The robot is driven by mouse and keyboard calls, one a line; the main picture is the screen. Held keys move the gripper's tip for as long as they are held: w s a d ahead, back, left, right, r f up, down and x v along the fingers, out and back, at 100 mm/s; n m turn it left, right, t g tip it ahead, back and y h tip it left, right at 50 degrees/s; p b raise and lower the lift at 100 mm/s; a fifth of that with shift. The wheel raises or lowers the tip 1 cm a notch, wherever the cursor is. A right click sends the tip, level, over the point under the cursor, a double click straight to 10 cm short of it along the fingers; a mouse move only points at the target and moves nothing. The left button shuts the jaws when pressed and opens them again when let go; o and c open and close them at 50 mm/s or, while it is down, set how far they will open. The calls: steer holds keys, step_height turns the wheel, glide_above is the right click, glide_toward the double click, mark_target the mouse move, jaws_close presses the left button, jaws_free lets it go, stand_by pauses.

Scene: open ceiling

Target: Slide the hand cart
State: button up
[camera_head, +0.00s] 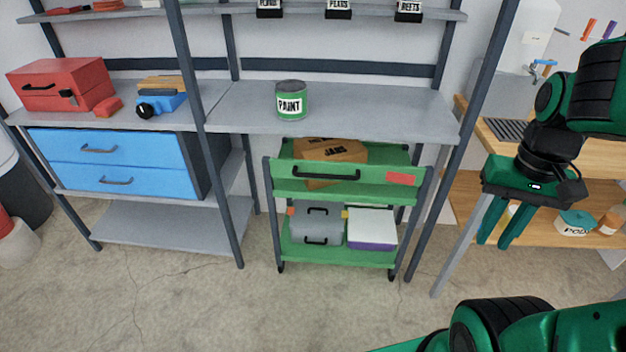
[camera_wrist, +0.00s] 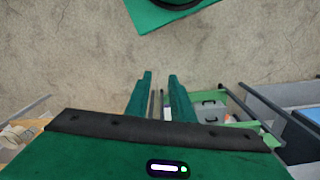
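The green hand cart (camera_head: 350,189) stands upright on the floor under the middle shelf in the head view, with dark posts and small wheels. Its black bar handle (camera_head: 327,174) is on the front of the upper tray. A cardboard box (camera_head: 335,151) is in the upper tray. A grey case (camera_head: 315,224) and a white and purple box (camera_head: 371,228) are on the lower tray. Part of the cart (camera_wrist: 240,124) shows at the right of the wrist view. My gripper (camera_head: 496,244) is to the cart's right, apart from it. Its fingers (camera_wrist: 160,75) are open and empty, pointing down.
A grey shelf unit (camera_head: 340,118) surrounds the cart, with a post (camera_head: 458,140) close to its right. A green paint can (camera_head: 290,100) stands above it. A wooden bench (camera_head: 465,200) is behind my gripper. The concrete floor (camera_head: 270,310) in front is clear.

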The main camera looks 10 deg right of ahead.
steer(key=shift+a, duration=0.2)
